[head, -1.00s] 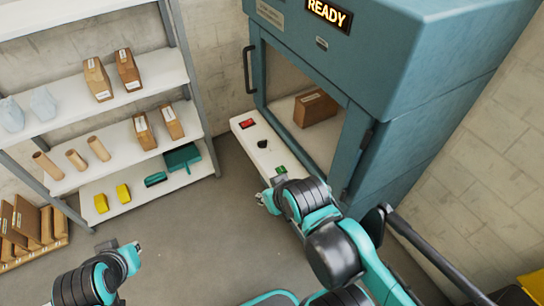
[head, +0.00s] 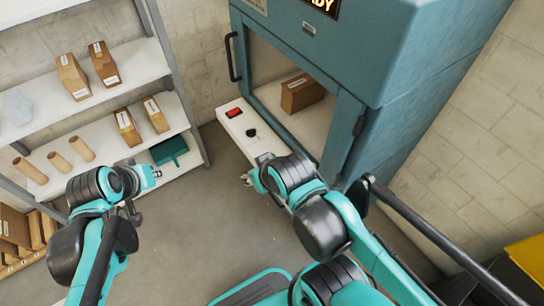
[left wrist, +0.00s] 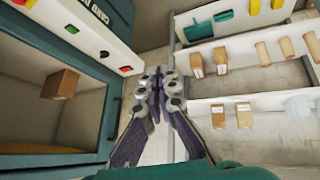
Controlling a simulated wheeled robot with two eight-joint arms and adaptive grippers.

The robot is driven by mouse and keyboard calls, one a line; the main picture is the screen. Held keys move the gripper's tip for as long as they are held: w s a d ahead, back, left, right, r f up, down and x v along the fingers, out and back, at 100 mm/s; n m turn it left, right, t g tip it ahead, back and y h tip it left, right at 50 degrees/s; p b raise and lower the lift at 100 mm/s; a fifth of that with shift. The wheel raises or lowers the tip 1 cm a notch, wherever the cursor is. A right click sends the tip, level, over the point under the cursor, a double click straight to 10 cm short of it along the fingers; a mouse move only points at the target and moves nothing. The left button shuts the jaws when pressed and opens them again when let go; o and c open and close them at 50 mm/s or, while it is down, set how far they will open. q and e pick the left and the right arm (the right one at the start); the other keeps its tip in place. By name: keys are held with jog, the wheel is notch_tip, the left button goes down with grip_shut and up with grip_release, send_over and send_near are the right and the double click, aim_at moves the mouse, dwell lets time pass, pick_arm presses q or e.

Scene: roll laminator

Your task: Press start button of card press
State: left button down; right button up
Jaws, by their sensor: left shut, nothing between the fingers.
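The card press (head: 375,60) is a blue-green cabinet with an open-looking front and a brown parcel (head: 303,92) inside. Its white control panel (head: 242,122) has a red button (head: 233,113) and a black knob (head: 251,133). In the left wrist view the panel also shows a green button (left wrist: 71,29), beside the knob and red button (left wrist: 127,69). My left gripper (head: 153,174) is shut and empty, left of the panel and apart from it; its closed fingers (left wrist: 158,76) show in the left wrist view. My right gripper (head: 247,180) is by the panel's near end, its fingers unclear.
A shelf rack (head: 110,85) with parcels, tubes and a teal bin (head: 169,150) stands at the left, behind my left gripper. Brown boards (head: 14,225) stand at the lower left. Grey floor between rack and press is clear.

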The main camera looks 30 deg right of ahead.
pick_arm(q)
jog(key=w+d+f+m+h, duration=0.1)
jog(key=w+d+h, duration=0.1)
jog(key=w+d, duration=0.6)
jog(key=d+f+m+g+h, duration=0.1)
jog(key=d+f, duration=0.4)
jog(key=d, duration=0.5)
jog(key=d+f+m+g+h+p, duration=0.1)
jog(key=d+f, duration=0.4)
jog(key=d, duration=0.5)
jog(key=d+f+m+g+h, duration=0.1)
jog(key=d+f, duration=0.4)
jog(key=d, duration=0.5)
jog(key=shift+s+f+g+h+p, duration=0.3)
jog(key=shift+g+h+p, duration=0.1)
jog(key=shift+g, duration=0.1)
jog(key=shift+d+f, duration=0.1)
notch_tip(320, 180, down, 9)
jog(key=b, duration=0.5)
jog(key=shift+r+b, duration=0.2)
jog(key=shift+b, duration=0.15)
jog(key=shift+f+b, duration=0.4)
jog(key=shift+b, duration=0.05)
